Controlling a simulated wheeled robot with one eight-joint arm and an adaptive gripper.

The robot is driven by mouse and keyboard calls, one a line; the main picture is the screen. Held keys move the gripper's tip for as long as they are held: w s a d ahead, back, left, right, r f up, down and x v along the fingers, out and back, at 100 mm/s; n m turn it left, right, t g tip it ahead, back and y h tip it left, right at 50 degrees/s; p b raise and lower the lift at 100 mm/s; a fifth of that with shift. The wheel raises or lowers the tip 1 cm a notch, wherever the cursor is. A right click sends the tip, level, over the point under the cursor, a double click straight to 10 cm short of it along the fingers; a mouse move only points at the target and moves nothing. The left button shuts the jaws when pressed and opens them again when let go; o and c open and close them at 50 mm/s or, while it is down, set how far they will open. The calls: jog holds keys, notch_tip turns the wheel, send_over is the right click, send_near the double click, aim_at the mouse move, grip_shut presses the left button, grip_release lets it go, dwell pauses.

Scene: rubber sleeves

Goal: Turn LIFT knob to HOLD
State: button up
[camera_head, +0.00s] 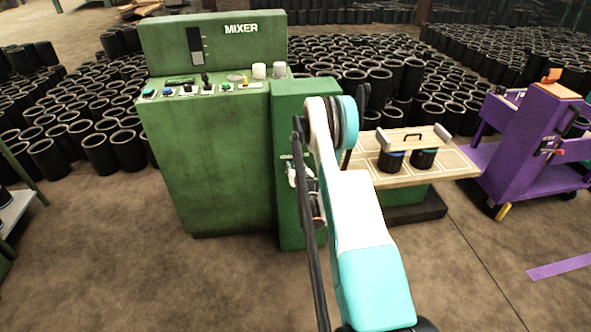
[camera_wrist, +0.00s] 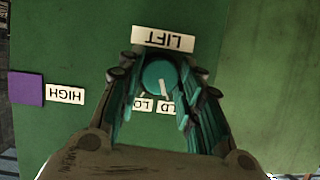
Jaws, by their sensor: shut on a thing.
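The round teal LIFT knob (camera_wrist: 155,73) is in the middle of the wrist view, on a green panel, with a white pointer line on its face. The line points down in the picture and slightly right, towards a partly covered label ending in "LD" (camera_wrist: 167,107). A LIFT label (camera_wrist: 163,39) sits above the knob, upside down in this view. My gripper (camera_wrist: 154,74) is shut on the knob, one finger on each side. The fingers cover part of the lower labels, including one starting "LO" (camera_wrist: 143,103). In the head view my arm hides the knob.
In the head view the green MIXER cabinet (camera_head: 205,160) stands behind my arm. A wooden table (camera_head: 445,163) and a purple cart (camera_head: 520,130) stand to the right.

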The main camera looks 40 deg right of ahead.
jog(key=shift+n, duration=0.3)
dwell(1.9)
dwell(0.3)
jog(key=o, duration=1)
notch_tip(320, 180, up, 10)
dwell(0.5)
